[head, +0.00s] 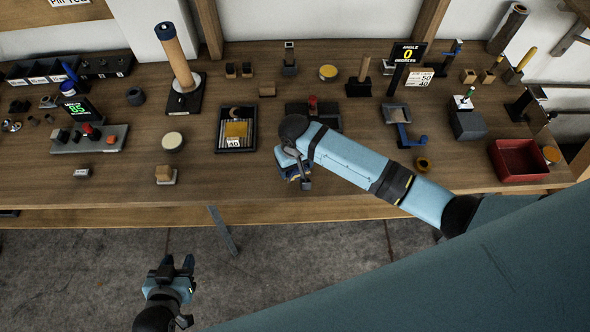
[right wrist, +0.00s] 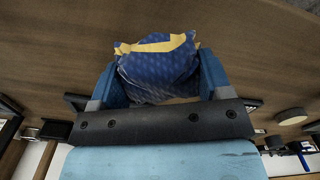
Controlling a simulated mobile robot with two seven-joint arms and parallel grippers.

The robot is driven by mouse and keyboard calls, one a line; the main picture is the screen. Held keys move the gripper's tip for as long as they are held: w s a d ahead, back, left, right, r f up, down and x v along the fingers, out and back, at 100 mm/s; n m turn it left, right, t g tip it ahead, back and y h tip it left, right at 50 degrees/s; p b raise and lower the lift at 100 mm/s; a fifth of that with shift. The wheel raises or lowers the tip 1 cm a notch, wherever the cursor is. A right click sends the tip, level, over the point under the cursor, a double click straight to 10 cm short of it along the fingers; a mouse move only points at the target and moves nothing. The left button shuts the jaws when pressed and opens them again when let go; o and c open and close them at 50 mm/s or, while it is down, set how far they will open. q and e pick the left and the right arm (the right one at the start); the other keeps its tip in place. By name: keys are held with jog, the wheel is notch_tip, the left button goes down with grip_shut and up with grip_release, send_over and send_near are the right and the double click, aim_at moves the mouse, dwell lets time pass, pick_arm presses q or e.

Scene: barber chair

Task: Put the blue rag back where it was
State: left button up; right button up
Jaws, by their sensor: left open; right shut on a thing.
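The blue rag (right wrist: 158,72) is a bunched, patterned dark blue cloth with yellow edging. In the right wrist view it sits between the two blue fingers of my right gripper (right wrist: 158,85), which is shut on it. In the head view my right gripper (head: 293,172) is over the front middle of the wooden workbench (head: 225,188), and the wrist hides most of the rag. I cannot tell whether the rag touches the bench top. My left gripper (head: 174,268) is open and empty, over the floor in front of the bench.
A round disc (head: 172,141) and a small wooden block (head: 164,173) are further left.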

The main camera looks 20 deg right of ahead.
jog(key=shift+f, duration=1.7)
jog(key=shift+f, duration=0.1)
jog(key=o, duration=0.8)
notch_tip(320, 180, up, 12)
jog(key=shift+r, duration=0.15)
jog(key=s+f, duration=0.1)
jog(key=s+a+f+t+y, duration=0.1)
jog(key=s+f+y, duration=0.1)
jog(key=f, duration=0.1)
jog(key=shift+a+f, duration=0.1)
jog(key=shift+a, duration=0.3)
jog(key=n+t+y, duration=0.1)
jog(key=n+t, duration=0.1)
jog(key=t, duration=0.8)
send_near(295, 172)
jog(key=s+d+f, duration=0.4)
jog(key=s+f, duration=0.1)
jog(key=s, duration=0.2)
jog(key=shift+w+a+r, duration=0.1)
jog(key=shift+w+r, duration=0.05)
jog(key=shift+r, duration=0.05)
